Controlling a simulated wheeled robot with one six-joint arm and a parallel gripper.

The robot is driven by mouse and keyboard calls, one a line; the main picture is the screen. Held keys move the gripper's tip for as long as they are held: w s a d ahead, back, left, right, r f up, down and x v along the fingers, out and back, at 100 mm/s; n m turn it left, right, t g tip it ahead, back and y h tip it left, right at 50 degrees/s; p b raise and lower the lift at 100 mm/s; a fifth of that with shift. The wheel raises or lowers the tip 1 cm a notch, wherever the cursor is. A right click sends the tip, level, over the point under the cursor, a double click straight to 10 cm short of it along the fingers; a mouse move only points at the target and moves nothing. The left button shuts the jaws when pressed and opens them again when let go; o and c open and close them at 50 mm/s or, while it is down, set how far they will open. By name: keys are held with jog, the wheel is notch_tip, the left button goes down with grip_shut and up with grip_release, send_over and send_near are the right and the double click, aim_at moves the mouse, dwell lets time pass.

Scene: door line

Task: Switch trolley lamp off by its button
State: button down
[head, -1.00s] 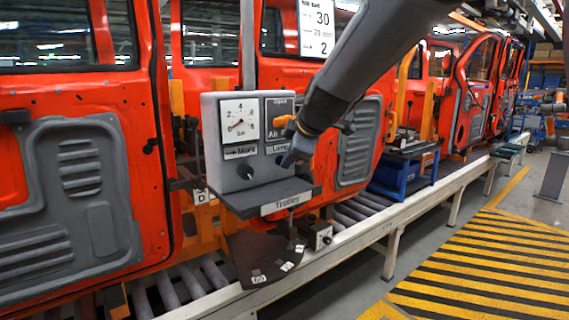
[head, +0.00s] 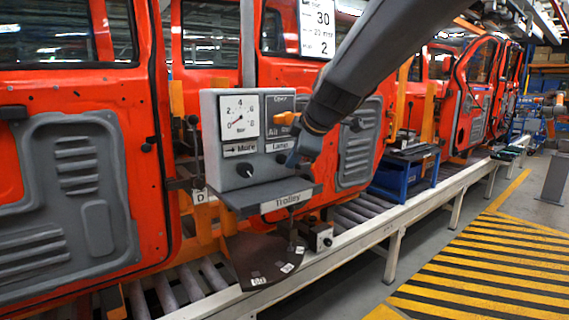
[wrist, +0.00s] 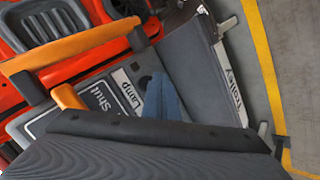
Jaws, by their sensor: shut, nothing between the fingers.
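The grey trolley panel (head: 208,130) stands in the middle of the head view, with a "Trolley" label (head: 287,202) on its front ledge. Its Lamp label (head: 279,146) is at the right; the control below it is mostly hidden by my gripper (head: 292,160). My gripper's blue fingers are shut and empty, close in front of the Lamp part. In the wrist view the fingers (wrist: 162,98) are beside the Lamp label (wrist: 128,92), next to a dark round button (wrist: 145,82). I cannot tell whether they touch it. No lit lamp is discernible.
A dark knob (head: 246,170) sits under the More label. An orange lever (head: 287,118) is above the Lamp label, close to my wrist. A gauge (head: 239,116) is at upper left. Red doors (head: 75,190) stand behind; the striped floor (head: 480,255) at right is clear.

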jog(key=shift+s+d+b, duration=0.7)
jog(key=shift+s, duration=0.35)
jog(key=shift+s+d+b, duration=0.65)
jog(key=shift+s+b, duration=0.05)
jog(key=shift+s, duration=0.3)
